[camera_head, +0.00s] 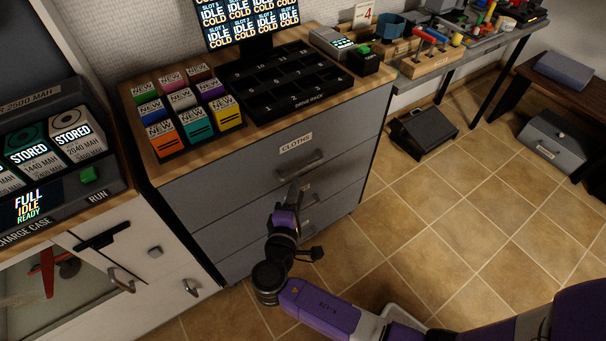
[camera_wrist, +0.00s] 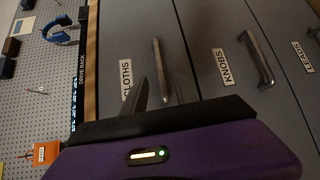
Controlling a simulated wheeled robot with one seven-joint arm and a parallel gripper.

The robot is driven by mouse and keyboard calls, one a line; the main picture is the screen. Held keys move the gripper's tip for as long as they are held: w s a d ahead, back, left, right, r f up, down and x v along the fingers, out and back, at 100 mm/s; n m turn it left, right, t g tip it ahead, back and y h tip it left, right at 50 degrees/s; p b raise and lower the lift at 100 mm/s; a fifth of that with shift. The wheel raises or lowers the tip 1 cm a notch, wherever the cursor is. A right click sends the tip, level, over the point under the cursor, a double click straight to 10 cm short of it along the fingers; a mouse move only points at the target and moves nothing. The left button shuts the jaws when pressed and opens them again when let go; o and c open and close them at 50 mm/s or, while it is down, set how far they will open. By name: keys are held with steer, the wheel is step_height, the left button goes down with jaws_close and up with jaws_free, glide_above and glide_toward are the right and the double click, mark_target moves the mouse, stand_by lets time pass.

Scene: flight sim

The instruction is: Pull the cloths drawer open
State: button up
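The cloths drawer (camera_head: 262,166) is the top drawer of the grey cabinet and is closed, its front flush. Its label (camera_head: 296,143) reads CLOTHS, and its bar handle (camera_head: 314,159) sits below that. My gripper (camera_head: 296,188) is in front of the drawer front, just below and left of the handle. In the wrist view the picture is turned sideways; the handle (camera_wrist: 160,72) lies just beyond my gripper (camera_wrist: 160,90). The fingers look apart, one on each side of the handle's line. I see no clear contact. The CLOTHS label (camera_wrist: 126,80) is to the left.
The KNOBS drawer's handle (camera_wrist: 256,58) and the LEADS label (camera_wrist: 302,48) show further right in the wrist view. A drive rack (camera_head: 294,84) and coloured boxes (camera_head: 183,108) stand on the cabinet top.

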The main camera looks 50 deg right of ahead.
steer(key=x, duration=0.7)
steer(key=shift+d, duration=0.3)
steer(key=shift+w, duration=0.1)
jaws_close()
steer(key=shift+f, duration=0.1)
stand_by(1.0)
